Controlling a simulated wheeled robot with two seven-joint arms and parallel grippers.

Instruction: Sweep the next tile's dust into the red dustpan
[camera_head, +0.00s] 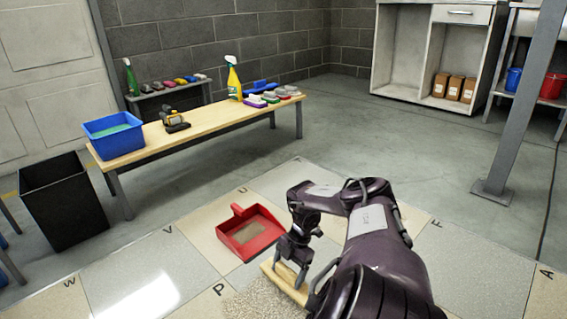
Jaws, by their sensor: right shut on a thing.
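The red dustpan (249,230) lies on the tiled floor, with a patch of tan dust inside it. My right gripper (291,270) is shut on a light wooden brush (286,285), held low just in front of the dustpan and apart from it. A patch of speckled dust (250,303) lies on the floor beside the brush, near the tile marked P, and is cut off by the bottom edge. My right arm hides the floor to the right of the brush. My left gripper is not in view.
A wooden bench (215,117) holds a blue tub (114,135), a yellow spray bottle (234,79) and several brushes. A black bin (62,200) stands at left. A grey post (515,100) stands at right.

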